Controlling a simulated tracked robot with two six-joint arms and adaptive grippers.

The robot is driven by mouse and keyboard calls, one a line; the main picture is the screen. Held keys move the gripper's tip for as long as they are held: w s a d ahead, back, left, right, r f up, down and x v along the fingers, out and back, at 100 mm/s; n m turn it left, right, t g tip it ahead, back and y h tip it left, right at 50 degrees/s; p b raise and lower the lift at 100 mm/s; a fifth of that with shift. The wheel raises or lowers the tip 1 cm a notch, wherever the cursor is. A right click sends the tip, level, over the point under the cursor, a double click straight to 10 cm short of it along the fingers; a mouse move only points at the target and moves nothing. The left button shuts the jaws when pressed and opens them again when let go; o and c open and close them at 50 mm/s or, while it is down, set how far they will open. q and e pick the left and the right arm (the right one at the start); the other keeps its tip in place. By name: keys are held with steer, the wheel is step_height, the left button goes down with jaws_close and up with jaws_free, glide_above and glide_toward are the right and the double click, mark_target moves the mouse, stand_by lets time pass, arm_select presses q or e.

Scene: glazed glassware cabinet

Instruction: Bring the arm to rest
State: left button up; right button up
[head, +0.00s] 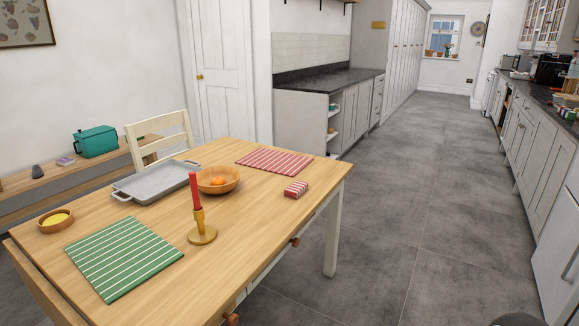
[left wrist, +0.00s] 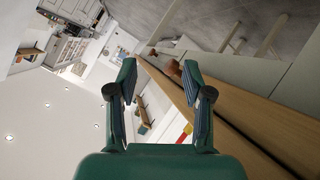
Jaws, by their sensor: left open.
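My left gripper (left wrist: 160,78) shows in the left wrist view with its two green and dark fingers spread apart. Nothing is between the fingertips. The wrist picture is tilted, and the wooden table's edge (left wrist: 225,125) runs along its right side, close to the gripper. A small red and yellow thing (left wrist: 186,132) shows behind the right finger, partly hidden. Neither gripper shows in the head view, and my right gripper is in no view.
A cream chair (head: 158,139) stands behind. The grey floor (head: 400,200) to the right is clear.

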arm_select(q)
steer(key=s+d+f+g+b, duration=0.1)
steer(key=s+d+f+b, duration=0.1)
steer(key=f, duration=0.5)
steer(key=s+d+f+g+b, duration=0.1)
steer(key=s+f+g+b, duration=0.1)
steer(key=f, duration=0.5)
arm_select(e)
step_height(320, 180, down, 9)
steer(key=b, duration=0.3)
arm_select(q)
steer(key=s+d+f+n+g+y, duration=0.1)
steer(key=s+f+n+g+y, duration=0.15)
steer(key=s+f+g, duration=0.85)
steer(key=s+r+t+p, duration=0.2)
steer(key=r+p, duration=0.6)
steer(key=p, duration=0.2)
steer(key=s+r+m+t+p, duration=0.1)
steer(key=s+r+t+p, duration=0.1)
steer(key=r+p, duration=0.7)
steer(key=shift+s+p, duration=0.15)
steer(key=shift+p, duration=0.8)
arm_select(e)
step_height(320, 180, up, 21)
